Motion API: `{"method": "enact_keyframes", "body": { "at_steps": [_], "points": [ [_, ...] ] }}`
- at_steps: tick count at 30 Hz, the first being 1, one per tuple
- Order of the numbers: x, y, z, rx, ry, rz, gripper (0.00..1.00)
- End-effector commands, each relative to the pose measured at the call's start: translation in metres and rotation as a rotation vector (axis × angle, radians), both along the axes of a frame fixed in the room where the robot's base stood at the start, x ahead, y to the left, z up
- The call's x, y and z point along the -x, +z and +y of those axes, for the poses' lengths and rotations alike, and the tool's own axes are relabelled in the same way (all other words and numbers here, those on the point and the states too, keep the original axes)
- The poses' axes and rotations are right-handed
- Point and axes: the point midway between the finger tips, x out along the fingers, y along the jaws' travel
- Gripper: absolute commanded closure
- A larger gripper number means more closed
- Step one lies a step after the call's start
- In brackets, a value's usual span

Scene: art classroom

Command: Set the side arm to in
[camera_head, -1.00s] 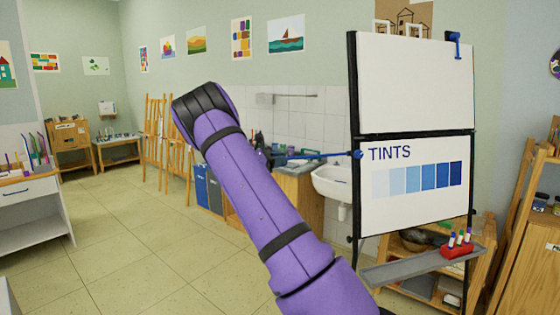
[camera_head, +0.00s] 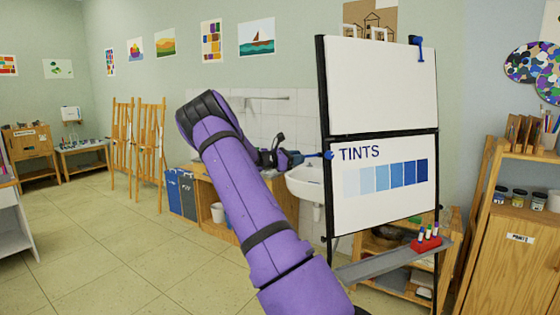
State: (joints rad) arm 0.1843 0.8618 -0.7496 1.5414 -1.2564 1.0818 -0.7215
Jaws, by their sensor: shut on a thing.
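The side arm (camera_head: 313,156) is a thin blue rod on a blue pivot at the left edge of the flip-chart board (camera_head: 384,183). It points left from the board, roughly level, and looks short from this angle. My gripper (camera_head: 285,158) is shut on the rod's outer part. My purple arm hides part of the gripper, and the rod's far tip cannot be made out. A second blue arm (camera_head: 420,50) at the board's top right edge hangs down against the board.
A grey tray (camera_head: 362,268) with a red marker holder (camera_head: 426,245) juts out below the board. A white sink (camera_head: 304,183) is behind the board's left side. A wooden cabinet (camera_head: 515,262) stands at the right. The tiled floor at left is clear.

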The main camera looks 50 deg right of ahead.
Motion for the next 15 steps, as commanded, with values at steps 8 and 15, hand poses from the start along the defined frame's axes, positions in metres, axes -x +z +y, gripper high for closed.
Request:
{"method": "enact_keyframes", "body": {
  "at_steps": [8, 15],
  "points": [
    [0.015, -0.001, -0.026, 0.000, 0.000, 0.000, 1.00],
    [0.016, -0.001, -0.028, -0.001, 0.000, 0.000, 1.00]
  ]
}}
